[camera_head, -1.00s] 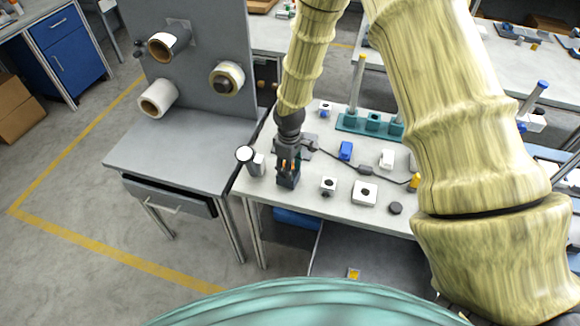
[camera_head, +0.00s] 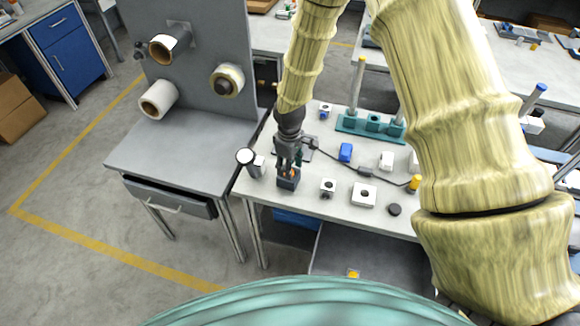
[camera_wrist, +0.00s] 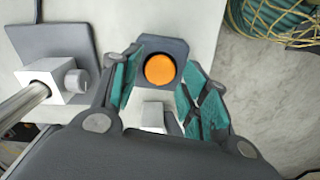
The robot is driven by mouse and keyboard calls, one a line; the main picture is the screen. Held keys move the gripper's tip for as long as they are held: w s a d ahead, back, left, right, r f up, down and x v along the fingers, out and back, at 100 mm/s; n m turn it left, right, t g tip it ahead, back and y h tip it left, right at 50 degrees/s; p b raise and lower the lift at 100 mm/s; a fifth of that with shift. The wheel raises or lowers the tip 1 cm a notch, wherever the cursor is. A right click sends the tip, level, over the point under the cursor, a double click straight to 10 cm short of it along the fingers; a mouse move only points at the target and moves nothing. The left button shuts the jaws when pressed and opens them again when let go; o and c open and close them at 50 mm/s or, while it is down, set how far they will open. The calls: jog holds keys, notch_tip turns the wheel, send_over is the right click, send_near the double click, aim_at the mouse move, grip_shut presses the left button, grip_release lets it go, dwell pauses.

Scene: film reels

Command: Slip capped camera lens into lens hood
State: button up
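A round orange cap (camera_wrist: 160,69), which looks like the capped lens, sits in the round opening of a dark grey square block (camera_wrist: 168,46), which looks like the lens hood. How deep it sits cannot be told. The block (camera_head: 288,182) stands near the left front corner of the white table in the head view, with a little orange showing at its top. My gripper (camera_wrist: 160,88) is open, its teal-padded fingers spread to either side of the cap and apart from it. In the head view my gripper (camera_head: 290,160) is just above the block.
A dark cable (camera_head: 335,158) runs behind. A teal rack (camera_head: 370,125) stands farther back.

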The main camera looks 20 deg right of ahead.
notch_tip(320, 180, up, 9)
jog(key=p, duration=0.5)
jog(key=shift+f, duration=0.15)
dwell(0.5)
jog(key=shift+f, duration=0.1)
dwell(0.3)
